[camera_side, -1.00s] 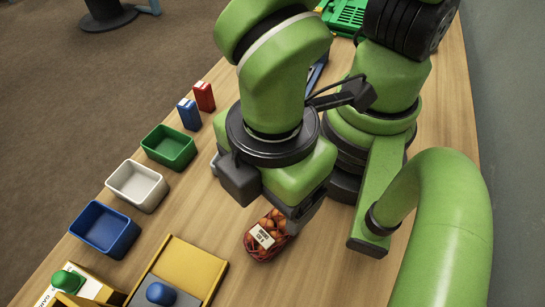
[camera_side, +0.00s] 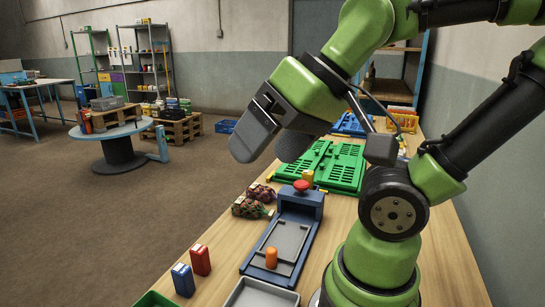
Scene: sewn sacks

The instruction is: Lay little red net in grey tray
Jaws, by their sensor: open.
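Two small net sacks lie on the bench beside the blue station. The farther one is a dark red net (camera_side: 262,192); the nearer net (camera_side: 248,208) is reddish with some green. I cannot tell which is the little red net. A shallow grey tray (camera_side: 262,292) is cut off at the bottom edge. My gripper (camera_side: 268,148) is open and empty, raised well above the bench and the nets, tilted down to the left.
A blue station (camera_side: 300,205) with a grey recessed bed, a red knob and an orange peg stands near the nets. A red box (camera_side: 200,259) and blue box (camera_side: 182,279) stand near the left edge, by a green bin (camera_side: 155,299). Green crates (camera_side: 325,165) lie behind.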

